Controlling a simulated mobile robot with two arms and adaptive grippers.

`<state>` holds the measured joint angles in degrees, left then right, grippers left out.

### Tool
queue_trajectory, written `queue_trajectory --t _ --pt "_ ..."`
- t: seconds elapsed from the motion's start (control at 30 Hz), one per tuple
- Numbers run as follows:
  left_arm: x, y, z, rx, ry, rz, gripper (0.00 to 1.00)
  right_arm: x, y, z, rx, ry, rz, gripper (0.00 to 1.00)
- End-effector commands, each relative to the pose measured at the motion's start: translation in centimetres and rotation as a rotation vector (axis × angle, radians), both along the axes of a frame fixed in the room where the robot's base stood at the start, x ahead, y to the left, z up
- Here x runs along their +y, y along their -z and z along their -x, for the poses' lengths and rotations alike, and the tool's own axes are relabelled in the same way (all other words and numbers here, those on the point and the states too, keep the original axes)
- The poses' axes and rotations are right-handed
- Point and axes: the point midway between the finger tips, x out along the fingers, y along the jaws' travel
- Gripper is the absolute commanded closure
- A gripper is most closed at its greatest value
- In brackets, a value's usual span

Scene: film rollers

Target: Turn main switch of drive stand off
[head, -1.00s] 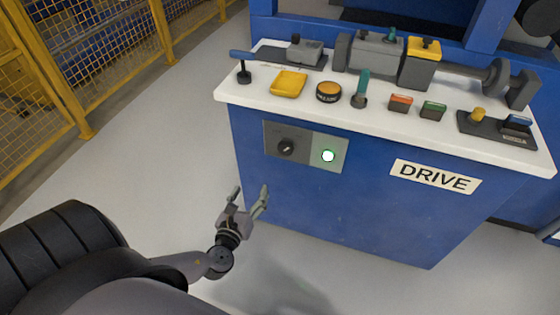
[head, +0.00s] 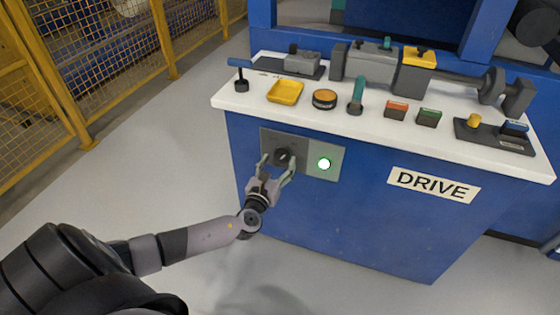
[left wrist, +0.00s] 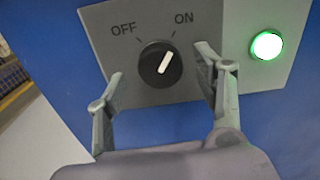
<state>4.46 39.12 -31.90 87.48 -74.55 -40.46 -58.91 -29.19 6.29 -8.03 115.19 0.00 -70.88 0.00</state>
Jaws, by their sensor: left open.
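The blue drive stand (head: 340,215) with the DRIVE label (head: 433,185) stands ahead. On its front is a grey switch panel (head: 300,140). The main switch is a black round knob (left wrist: 159,64) with a white pointer that is tilted right, toward ON. In the head view the knob (head: 284,155) is partly behind my gripper. A green lamp (left wrist: 267,45) right of it glows. My left gripper (head: 278,165) is open in front of the panel. In the left wrist view its fingers (left wrist: 161,88) stand on either side below the knob, with a gap to it. My right gripper is not in view.
The white top (head: 235,98) of the stand carries a yellow tray (head: 285,92), a teal lever (head: 357,93), several buttons and a shaft assembly (head: 369,64). A yellow mesh fence (head: 115,60) runs along the left. The floor (head: 160,155) between is clear.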

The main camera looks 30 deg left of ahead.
Motion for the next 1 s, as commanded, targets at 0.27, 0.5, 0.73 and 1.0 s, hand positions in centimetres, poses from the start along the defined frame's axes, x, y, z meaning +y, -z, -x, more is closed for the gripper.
queue_trajectory --t 0.27,0.5,0.73,1.0 --pt "0.5 0.0 -2.1 0.0 0.0 0.0 0.38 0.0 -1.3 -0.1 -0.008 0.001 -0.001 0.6" --pt "0.5 0.0 -2.1 0.001 0.0 0.0 0.38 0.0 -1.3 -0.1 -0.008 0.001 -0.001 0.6" --pt "0.5 0.0 -2.1 0.001 0.0 0.0 0.52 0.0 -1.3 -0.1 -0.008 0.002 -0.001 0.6" --pt "0.5 0.0 -2.1 0.0 0.0 0.0 0.7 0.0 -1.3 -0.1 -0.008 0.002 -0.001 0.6"
